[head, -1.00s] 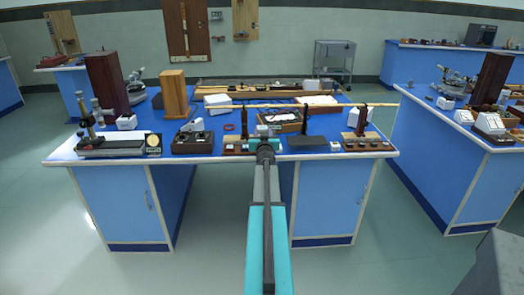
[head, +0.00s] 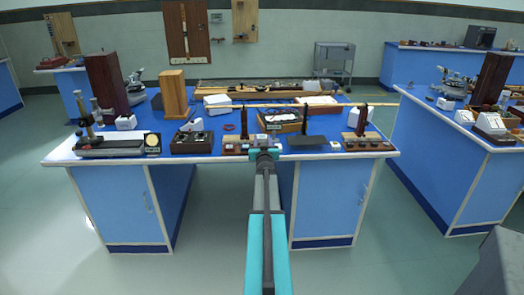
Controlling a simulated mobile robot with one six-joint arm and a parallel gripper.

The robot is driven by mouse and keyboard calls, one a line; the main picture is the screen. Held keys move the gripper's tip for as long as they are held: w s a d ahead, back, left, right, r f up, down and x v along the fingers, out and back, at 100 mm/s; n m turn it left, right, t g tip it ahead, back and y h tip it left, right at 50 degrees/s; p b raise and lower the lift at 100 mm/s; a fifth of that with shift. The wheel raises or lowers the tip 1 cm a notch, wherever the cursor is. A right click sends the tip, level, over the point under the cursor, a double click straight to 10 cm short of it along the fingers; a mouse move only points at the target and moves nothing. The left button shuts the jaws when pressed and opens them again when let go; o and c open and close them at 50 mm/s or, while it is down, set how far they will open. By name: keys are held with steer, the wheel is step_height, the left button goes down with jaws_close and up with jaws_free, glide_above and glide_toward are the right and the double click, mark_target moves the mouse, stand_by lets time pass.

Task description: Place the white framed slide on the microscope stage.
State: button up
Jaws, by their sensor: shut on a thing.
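My gripper (head: 264,143) is at the end of my arm, over the front edge of the middle blue bench. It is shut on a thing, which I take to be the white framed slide. The slide itself is hidden by the jaws and wrist or too small to make out. A brass and dark upright instrument (head: 87,122) stands at the bench's front left. A grey microscope-like instrument (head: 135,88) stands behind it, beside the tall dark box. I cannot tell for sure which one carries the microscope stage.
The middle bench (head: 120,160) holds a row of small apparatus along its front: a dark box (head: 192,142), a black plate (head: 306,141) and a wooden-based device (head: 367,142). A tall dark box (head: 107,84) and a wooden block (head: 173,94) stand behind. Floor in front is clear.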

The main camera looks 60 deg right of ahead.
steer(key=shift+f, duration=2.3)
steer(key=shift+f+b, duration=0.25)
steer(key=shift+b, duration=0.1)
steer(key=o, duration=1.1)
steer(key=shift+c, duration=0.2)
steer(key=shift+r, duration=0.1)
steer(key=b+v, duration=0.1)
steer(key=v, duration=1.2)
steer(key=shift+s+a, duration=0.25)
steer(key=shift+a, duration=0.1)
